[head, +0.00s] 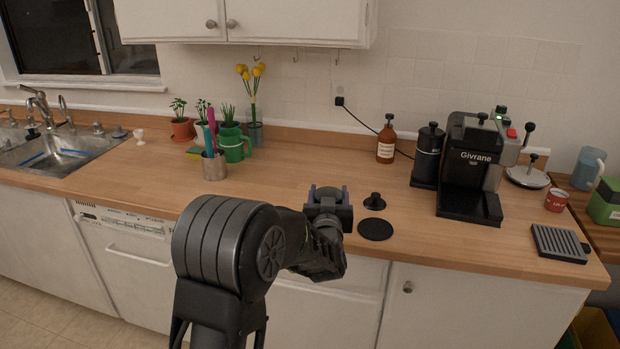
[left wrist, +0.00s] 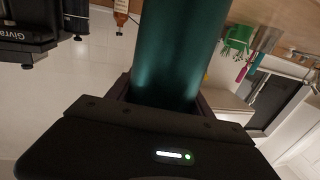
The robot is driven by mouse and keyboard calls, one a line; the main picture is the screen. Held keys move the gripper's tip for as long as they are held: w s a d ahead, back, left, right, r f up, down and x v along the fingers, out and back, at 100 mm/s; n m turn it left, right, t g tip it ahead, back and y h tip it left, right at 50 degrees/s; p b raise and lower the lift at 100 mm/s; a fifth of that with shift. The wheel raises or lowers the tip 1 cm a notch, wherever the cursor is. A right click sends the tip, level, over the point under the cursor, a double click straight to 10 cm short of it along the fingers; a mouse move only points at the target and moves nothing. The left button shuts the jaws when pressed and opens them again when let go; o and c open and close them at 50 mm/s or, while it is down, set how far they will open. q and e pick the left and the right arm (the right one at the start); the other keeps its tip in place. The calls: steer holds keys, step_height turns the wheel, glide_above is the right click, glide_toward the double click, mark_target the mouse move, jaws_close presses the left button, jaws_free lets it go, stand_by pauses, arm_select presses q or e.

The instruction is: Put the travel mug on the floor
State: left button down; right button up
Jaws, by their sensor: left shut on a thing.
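The travel mug (left wrist: 178,52) is a dark teal cylinder that fills the middle of the left wrist view, running from the jaws out past the top edge. My left gripper (head: 328,192) is shut on it; its two purple-edged fingers show over the front part of the counter in the head view. In the head view the gripper and arm largely hide the mug, so I cannot tell its tilt or whether it touches the counter. The floor (head: 40,305) shows at the lower left of the head view. My right gripper is not in view.
The wooden counter (head: 290,165) lies around the gripper. A black disc (head: 375,229) and a small black tamper-like piece (head: 374,202) lie just right of it. A coffee machine (head: 470,165) stands further right, a utensil cup (head: 214,166) to the left. Cabinets and a dishwasher (head: 125,245) are below.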

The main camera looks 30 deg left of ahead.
arm_select(q)
steer(key=s+d+f+m+h, duration=0.2)
steer(key=d+f+h, duration=0.1)
steer(key=d, duration=0.4)
steer(key=s+d+f+m+t+h, duration=0.1)
steer(key=s+d+f+m+h, duration=0.1)
steer(key=d+f, duration=0.3)
steer(key=s+d+f+m+t+h, duration=0.1)
steer(key=s+d+f+m+h, duration=0.1)
steer(key=d, duration=0.7)
steer(key=shift+d+f+h, duration=0.35)
steer(key=shift+f+h, duration=0.55)
steer(key=shift+h, duration=0.1)
steer(key=shift+d, duration=0.1)
